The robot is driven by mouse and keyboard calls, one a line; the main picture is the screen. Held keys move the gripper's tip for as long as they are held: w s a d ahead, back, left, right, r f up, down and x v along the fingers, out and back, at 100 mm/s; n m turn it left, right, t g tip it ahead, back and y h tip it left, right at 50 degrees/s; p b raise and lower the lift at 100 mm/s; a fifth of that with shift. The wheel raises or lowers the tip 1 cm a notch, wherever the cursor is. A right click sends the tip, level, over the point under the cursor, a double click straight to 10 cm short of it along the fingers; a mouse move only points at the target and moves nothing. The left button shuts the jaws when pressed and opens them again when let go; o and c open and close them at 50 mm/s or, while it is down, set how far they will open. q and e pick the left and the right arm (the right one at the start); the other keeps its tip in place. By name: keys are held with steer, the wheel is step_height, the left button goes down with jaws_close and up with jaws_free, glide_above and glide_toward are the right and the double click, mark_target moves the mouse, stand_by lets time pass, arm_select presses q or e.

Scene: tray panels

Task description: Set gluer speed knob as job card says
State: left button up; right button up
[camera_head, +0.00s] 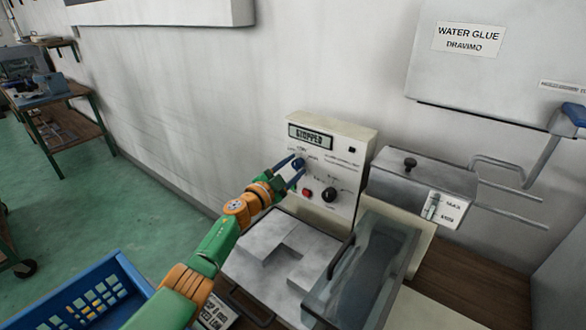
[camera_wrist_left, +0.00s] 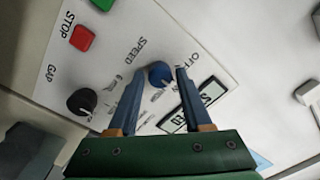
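The blue speed knob (camera_wrist_left: 160,74) is on the white gluer control panel (camera_head: 330,150). A "SPEED" label shows beside it in the left wrist view. My left gripper (camera_head: 292,168) is at the panel, with its blue fingers on either side of the knob. In the left wrist view the fingers (camera_wrist_left: 159,72) are apart, and a narrow gap shows on the knob's left side. The knob's exact setting cannot be read. The display (camera_head: 310,137) reads "STOPPED". A white printed card (camera_head: 217,312) lies near the bottom; its text is too small to read. My right gripper is out of view.
A red stop button (camera_head: 307,192) and a black gap knob (camera_head: 328,194) sit close below the blue knob. A clear-sided trough (camera_head: 365,275) stands in front of the panel. A blue crate (camera_head: 90,300) is at lower left. A grey box (camera_head: 405,182) stands right of the panel.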

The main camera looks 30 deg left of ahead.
arm_select(q)
steer(key=shift+o, duration=0.8)
steer(key=shift+w, duration=0.1)
steer(key=shift+s+p, duration=0.3)
steer(key=s+p, duration=0.2)
steer(key=s, duration=0.4)
steer(key=shift+s+a+f, duration=0.15)
steer(key=shift+s+a, duration=0.1)
steer(key=shift+a, duration=0.2)
